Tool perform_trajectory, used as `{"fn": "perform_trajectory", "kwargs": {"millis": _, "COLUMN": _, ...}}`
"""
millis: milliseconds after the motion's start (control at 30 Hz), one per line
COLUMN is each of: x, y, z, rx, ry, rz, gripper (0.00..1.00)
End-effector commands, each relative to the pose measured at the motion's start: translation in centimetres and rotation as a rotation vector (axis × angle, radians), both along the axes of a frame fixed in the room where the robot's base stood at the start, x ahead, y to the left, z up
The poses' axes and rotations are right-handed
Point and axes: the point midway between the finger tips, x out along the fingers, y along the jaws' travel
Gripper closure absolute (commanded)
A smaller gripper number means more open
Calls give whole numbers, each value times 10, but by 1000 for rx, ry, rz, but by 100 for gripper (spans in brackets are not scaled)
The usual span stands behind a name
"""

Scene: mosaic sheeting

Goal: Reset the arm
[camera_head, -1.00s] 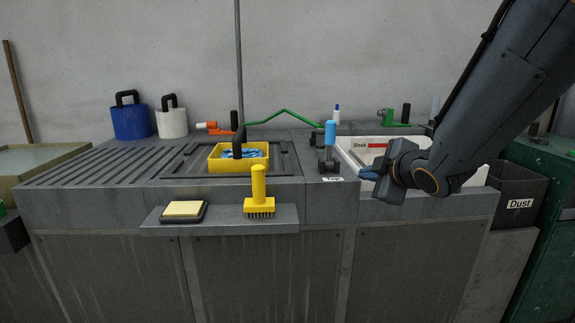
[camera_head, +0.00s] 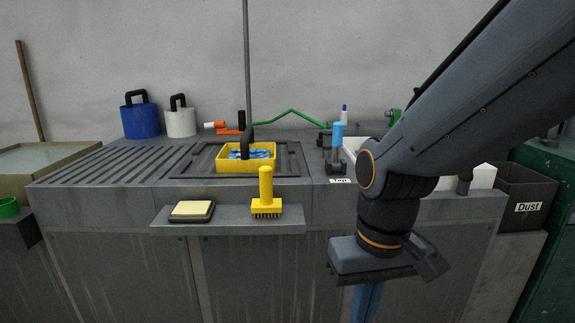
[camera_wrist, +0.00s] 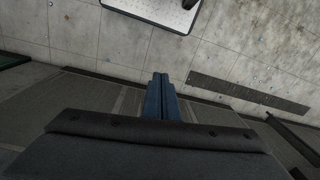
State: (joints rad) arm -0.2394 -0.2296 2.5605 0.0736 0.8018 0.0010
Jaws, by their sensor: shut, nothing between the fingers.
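My gripper (camera_head: 366,302) hangs in front of the grey counter, pointing down, with its blue fingers together and nothing held. In the wrist view my gripper (camera_wrist: 161,84) shows both blue fingers pressed side by side, above the concrete floor (camera_wrist: 120,38). My arm crosses the right side of the head view and hides much of the white sink (camera_head: 482,176).
The grey counter (camera_head: 100,196) holds a yellow tray (camera_head: 224,166) with blue pieces. A ledge (camera_head: 230,228) in front carries a yellow brush (camera_head: 266,196) and a sponge (camera_head: 192,209). A dust bin (camera_head: 528,190) stands right. A white-topped object (camera_wrist: 160,8) lies at the wrist view's top.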

Motion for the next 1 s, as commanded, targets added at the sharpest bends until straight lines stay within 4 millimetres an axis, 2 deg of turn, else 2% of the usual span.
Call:
{"fn": "perform_trajectory", "kwargs": {"millis": 33, "x": -1, "y": -3, "z": 8, "rx": -3, "ry": 2, "rz": -9, "gripper": 100}}
{"fn": "perform_trajectory", "kwargs": {"millis": 267, "x": 2, "y": -20, "z": 24, "rx": -16, "ry": 0, "rz": -53, "gripper": 100}}
{"fn": "perform_trajectory", "kwargs": {"millis": 600, "x": 0, "y": -59, "z": 62, "rx": -40, "ry": 5, "rz": -154, "gripper": 100}}
{"fn": "perform_trajectory", "kwargs": {"millis": 800, "x": -1, "y": -74, "z": 71, "rx": -48, "ry": 3, "rz": -189, "gripper": 100}}
{"fn": "perform_trajectory", "kwargs": {"millis": 1000, "x": -1, "y": -77, "z": 70, "rx": -50, "ry": 3, "rz": -196, "gripper": 100}}
